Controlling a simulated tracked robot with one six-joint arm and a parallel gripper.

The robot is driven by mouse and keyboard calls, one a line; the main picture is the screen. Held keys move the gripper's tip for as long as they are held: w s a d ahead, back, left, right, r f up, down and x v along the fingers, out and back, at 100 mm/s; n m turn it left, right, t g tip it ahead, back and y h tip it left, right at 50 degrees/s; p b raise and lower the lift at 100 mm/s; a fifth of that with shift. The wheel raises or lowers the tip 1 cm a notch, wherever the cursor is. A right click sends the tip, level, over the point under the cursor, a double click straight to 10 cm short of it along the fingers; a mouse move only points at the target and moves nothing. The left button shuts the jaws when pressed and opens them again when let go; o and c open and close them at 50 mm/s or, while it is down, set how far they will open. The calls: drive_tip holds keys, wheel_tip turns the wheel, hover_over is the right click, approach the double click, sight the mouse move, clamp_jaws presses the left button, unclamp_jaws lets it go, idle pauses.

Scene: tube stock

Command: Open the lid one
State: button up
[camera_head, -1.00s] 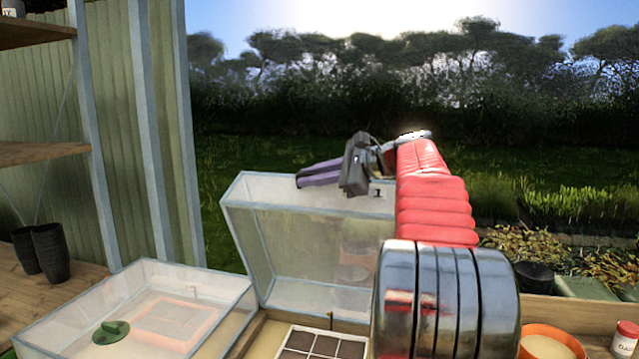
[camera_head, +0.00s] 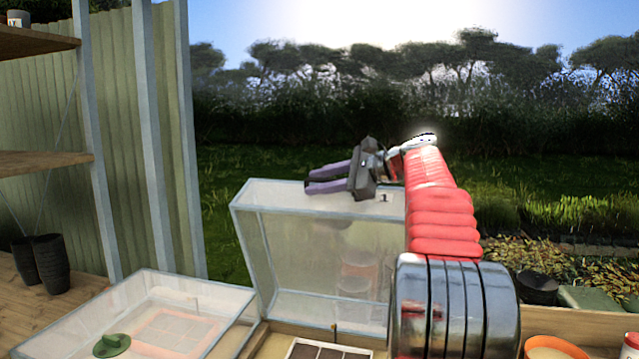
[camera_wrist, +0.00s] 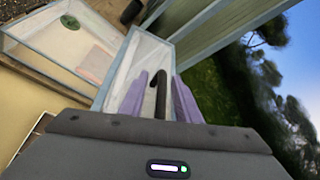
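The lid one (camera_head: 320,260) is a clear box-like cover with pale edges, marked "1" on its top face. It stands raised and tilted at the back of its frame, with the bed in front uncovered. My gripper (camera_head: 308,180) is just above its top face, with purple fingers spread apart and pointing left. In the wrist view, the fingers (camera_wrist: 160,95) stand either side of a dark bent bar (camera_wrist: 160,92), perhaps a handle; I cannot tell whether they touch it. The lid's pale panel lies beyond them. Nothing is visibly gripped.
A second clear cover (camera_head: 235,300) with a green round piece (camera_head: 111,345) lies low at the left. A seed tray (camera_head: 325,350) sits in the open bed. Black pots (camera_head: 50,263) stand on the left shelf. An orange pot (camera_head: 553,346) is at the lower right.

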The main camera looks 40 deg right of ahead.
drive_tip(key=v, duration=1.3)
drive_tip(key=shift+s+d+r, duration=0.1)
drive_tip(key=shift+s+d, duration=0.05)
drive_tip(key=shift+s, duration=0.15)
idle(0.3)
